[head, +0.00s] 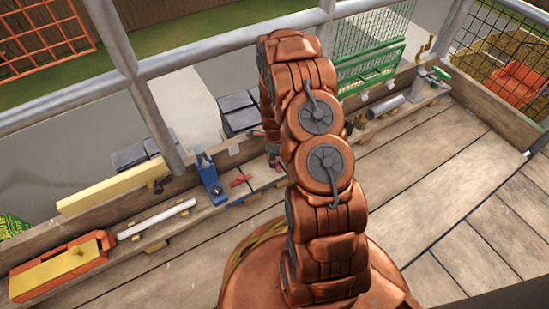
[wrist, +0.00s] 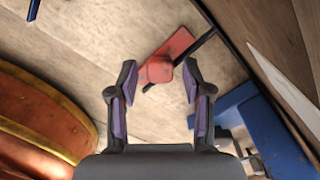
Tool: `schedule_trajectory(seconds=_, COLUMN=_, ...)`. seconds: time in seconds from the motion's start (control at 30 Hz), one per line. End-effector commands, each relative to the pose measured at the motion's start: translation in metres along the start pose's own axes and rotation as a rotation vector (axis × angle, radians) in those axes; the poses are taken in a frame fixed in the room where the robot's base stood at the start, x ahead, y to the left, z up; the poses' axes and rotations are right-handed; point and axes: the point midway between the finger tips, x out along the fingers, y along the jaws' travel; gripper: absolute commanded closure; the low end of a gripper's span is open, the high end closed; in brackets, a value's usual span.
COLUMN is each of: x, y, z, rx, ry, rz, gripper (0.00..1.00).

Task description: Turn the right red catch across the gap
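A red catch (wrist: 172,55) with a round red knob (wrist: 160,69) shows in the wrist view, ahead of my gripper and partly between its fingertips. It lies slanted, roughly along a narrow black strip or gap (wrist: 207,40). My gripper (wrist: 159,82) is open, with one purple-padded finger on each side of the knob; I cannot tell whether either touches it. In the head view a red catch (head: 240,181) lies on the wooden ledge right of the blue clamp. My arm hides much of the ledge there, and I cannot tell whether both views show the same catch.
A blue clamp (head: 209,180) stands on the ledge; a blue part (wrist: 240,115) is close to my right finger in the wrist view. A white tube (head: 157,218) and an orange-yellow block (head: 60,268) lie at left. A grey railing (head: 150,115) runs behind. The right deck (head: 455,170) is clear.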

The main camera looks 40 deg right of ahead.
Motion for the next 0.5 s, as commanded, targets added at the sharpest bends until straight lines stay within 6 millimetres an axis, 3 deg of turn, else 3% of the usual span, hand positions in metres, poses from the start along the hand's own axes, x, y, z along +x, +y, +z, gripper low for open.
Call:
schedule_trajectory(seconds=0.07, x=0.0, y=0.0, z=-0.0001, rx=0.0, ry=0.0, rz=0.0, gripper=0.62)
schedule_trajectory(seconds=0.4, x=0.0, y=-0.0001, z=-0.0001, rx=0.0, ry=0.0, rz=0.0, gripper=0.97)
schedule_trajectory(seconds=0.5, x=0.0, y=-0.0001, z=-0.0002, rx=0.0, ry=0.0, rz=0.0, gripper=1.0)
